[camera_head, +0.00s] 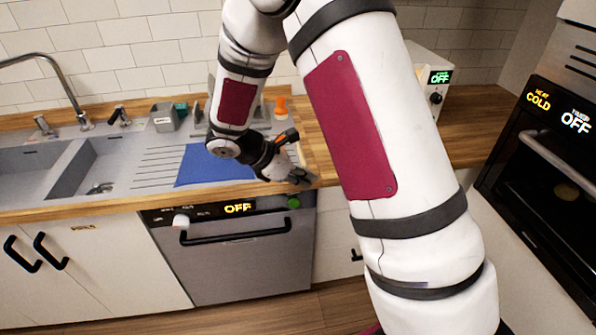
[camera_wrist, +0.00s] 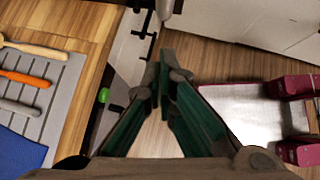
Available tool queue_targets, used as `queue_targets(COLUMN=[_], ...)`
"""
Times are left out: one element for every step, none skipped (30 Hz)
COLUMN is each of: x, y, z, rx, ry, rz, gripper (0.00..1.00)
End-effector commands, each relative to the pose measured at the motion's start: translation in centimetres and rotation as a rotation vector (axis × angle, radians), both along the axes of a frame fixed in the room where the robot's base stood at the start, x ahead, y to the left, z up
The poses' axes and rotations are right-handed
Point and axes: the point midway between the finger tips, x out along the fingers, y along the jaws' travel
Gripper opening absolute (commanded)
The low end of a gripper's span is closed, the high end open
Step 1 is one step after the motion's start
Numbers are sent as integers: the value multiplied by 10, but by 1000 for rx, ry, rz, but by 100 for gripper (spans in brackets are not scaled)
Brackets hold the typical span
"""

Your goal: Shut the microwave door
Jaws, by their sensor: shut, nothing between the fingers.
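A white appliance (camera_head: 423,58) with a green OFF display and a knob stands on the counter at the back right in the head view. It looks like the microwave. My arm covers most of it, so its door and how far it stands open cannot be seen. My gripper (camera_head: 303,178) is at the counter's front edge, above the right end of the dishwasher and well to the left of the microwave. In the wrist view my gripper (camera_wrist: 165,75) points down over the floor, its fingers shut with nothing between them.
The dishwasher (camera_head: 240,262) is shut below the counter (camera_head: 468,138). A blue mat (camera_head: 205,168) lies beside the sink (camera_head: 90,165). A dark oven (camera_head: 545,180) stands at the right. The wrist view shows utensils, including an orange-handled one (camera_wrist: 25,78), on a grey drainboard (camera_wrist: 45,98).

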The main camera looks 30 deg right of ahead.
Motion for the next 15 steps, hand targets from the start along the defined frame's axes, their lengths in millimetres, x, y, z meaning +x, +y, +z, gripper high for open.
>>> queue_targets(x=[-3,-3,-4,-4,-4,-4,-4,-4,-5,-5,-5,-5,-5,-5,-5], y=[-8,-13,-18,-22,-26,-31,-34,-40,-47,-51,-54,-59,-62,-64,-67], z=[-7,-11,-17,-21,-25,-30,-34,-31,-30,-30,-30,-30,-30,-30,-31], rx=[-1,-1,0,-1,0,1,1,0,0,1,1,1,1,1,0], ry=[4,5,4,4,4,3,3,0,-1,-1,-1,-1,-1,-1,-1], rz=[-4,-4,-4,-4,-4,-3,-3,-6,-6,-4,-4,-4,-4,-4,-2], gripper=[0,0,0,0,0,0,0,0,0,0,0,0,0,0,0])
